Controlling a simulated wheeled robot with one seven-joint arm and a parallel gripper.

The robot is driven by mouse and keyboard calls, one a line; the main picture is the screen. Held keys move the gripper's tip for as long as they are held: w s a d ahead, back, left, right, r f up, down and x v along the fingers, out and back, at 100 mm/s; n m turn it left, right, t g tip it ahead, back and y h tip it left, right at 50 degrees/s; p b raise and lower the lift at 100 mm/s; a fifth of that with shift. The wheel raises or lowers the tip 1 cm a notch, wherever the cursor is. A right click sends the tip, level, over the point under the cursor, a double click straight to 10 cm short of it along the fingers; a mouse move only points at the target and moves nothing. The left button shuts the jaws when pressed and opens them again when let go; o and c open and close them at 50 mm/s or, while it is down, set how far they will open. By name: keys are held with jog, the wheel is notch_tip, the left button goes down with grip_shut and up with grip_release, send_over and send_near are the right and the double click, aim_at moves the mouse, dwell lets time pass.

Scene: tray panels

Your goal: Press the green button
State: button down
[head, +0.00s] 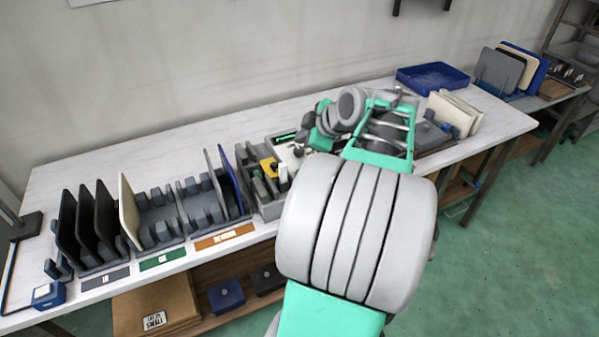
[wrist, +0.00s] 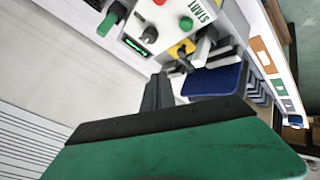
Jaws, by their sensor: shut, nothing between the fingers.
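The green button (wrist: 186,23) is a small round button on a light control box (wrist: 168,22), beside the printed word START in the wrist view. My gripper (wrist: 159,76) is shut and empty, its dark fingers pointing toward the box. In that picture the fingertips are below the button, apart from it; the exact gap in depth I cannot tell. In the head view the control box (head: 285,150) shows partly behind my arm, with a lit green display. The button and my fingertips are hidden there.
A green-topped piece (wrist: 108,23) stands at the box's left. Panel racks (head: 150,215) and a blue tray (head: 432,77) share the table.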

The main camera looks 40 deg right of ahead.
notch_tip(320, 180, down, 8)
jog(key=b, duration=0.4)
jog(key=shift+r, duration=0.25)
jog(key=shift+f+b, duration=0.5)
dwell(1.1)
jog(key=shift+f+b, duration=0.5)
jog(key=shift+b, duration=0.15)
